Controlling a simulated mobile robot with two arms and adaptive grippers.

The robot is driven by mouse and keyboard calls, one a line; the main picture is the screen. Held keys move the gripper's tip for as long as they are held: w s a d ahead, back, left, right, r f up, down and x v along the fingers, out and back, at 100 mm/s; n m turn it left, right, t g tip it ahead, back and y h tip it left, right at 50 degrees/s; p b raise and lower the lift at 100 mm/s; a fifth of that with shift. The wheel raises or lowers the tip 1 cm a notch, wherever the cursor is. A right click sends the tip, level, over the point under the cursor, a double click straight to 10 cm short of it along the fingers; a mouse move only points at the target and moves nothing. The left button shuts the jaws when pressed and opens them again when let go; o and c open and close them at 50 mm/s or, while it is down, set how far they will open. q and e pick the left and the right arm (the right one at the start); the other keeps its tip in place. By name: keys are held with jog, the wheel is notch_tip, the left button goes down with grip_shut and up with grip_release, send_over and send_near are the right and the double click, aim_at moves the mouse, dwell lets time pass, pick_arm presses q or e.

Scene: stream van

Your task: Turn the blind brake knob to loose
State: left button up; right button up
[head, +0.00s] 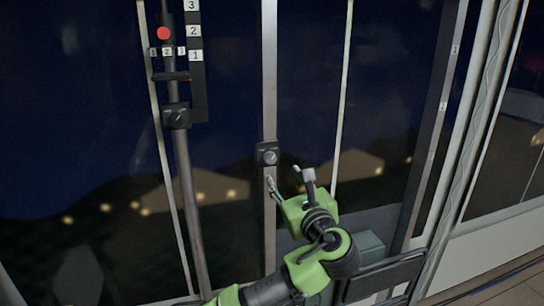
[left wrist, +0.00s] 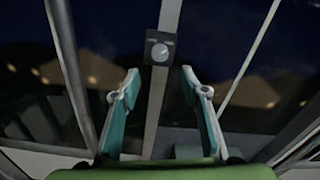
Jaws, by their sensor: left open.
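A round grey knob (head: 269,157) sits on a small dark plate fixed to the upright metal post. I take it for the blind brake knob; its setting is too small to read. In the left wrist view the knob (left wrist: 159,52) lies just beyond my fingertips, centred between them, with a pale line on its face. My left gripper (head: 283,176) is open and empty, below and slightly right of the knob in the head view. Its two fingers (left wrist: 160,72) stand apart with a clear gap to the knob. My right gripper does not show.
A dark pole (head: 185,185) at left carries a clamp block (head: 176,117). A red ball (head: 163,33) and numbered tags (head: 195,31) are near its top. Dark window panes fill the back. A grey-green box (head: 363,247) is low behind my arm.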

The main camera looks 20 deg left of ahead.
aim_at(271, 159)
pick_arm(q)
jog(key=p+x, duration=0.3)
jog(key=x, duration=0.7)
jog(key=shift+a+r, duration=0.1)
jog(key=shift+a, duration=0.05)
jog(key=shift+w+a+p, duration=0.3)
jog(key=shift+w+p, duration=0.1)
jog(key=shift+w, duration=0.2)
jog(key=shift+w+a, duration=0.1)
jog(key=c, duration=1.1)
